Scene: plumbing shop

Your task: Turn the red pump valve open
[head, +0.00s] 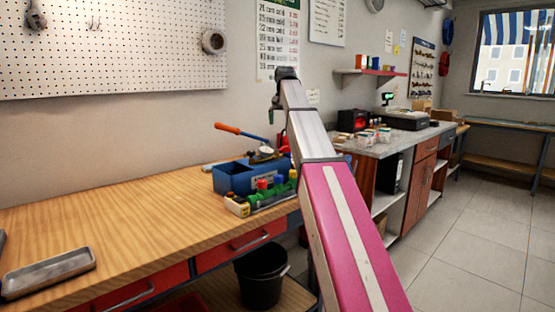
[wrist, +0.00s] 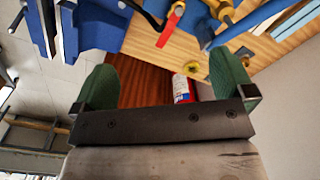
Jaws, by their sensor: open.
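In the wrist view, my gripper (wrist: 165,76) is open, with its two green fingers wide apart and nothing between them in grip. A red lever-like handle (wrist: 170,26) shows beyond the fingers, near the top, apart from them. I cannot tell for sure whether it is the pump valve. In the head view, a low assembly with red, green, blue and yellow parts (head: 262,192) sits at the right end of the wooden bench. My arm crosses in front of that end and hides my gripper there.
The wooden bench (head: 130,230) is mostly clear; a metal tray (head: 48,272) lies at its front left. A blue toolbox (head: 236,180) with tools stands behind the assembly. A black bucket (head: 262,275) is below. The wrist view shows blue metal parts (wrist: 95,28) and a red container (wrist: 182,88).

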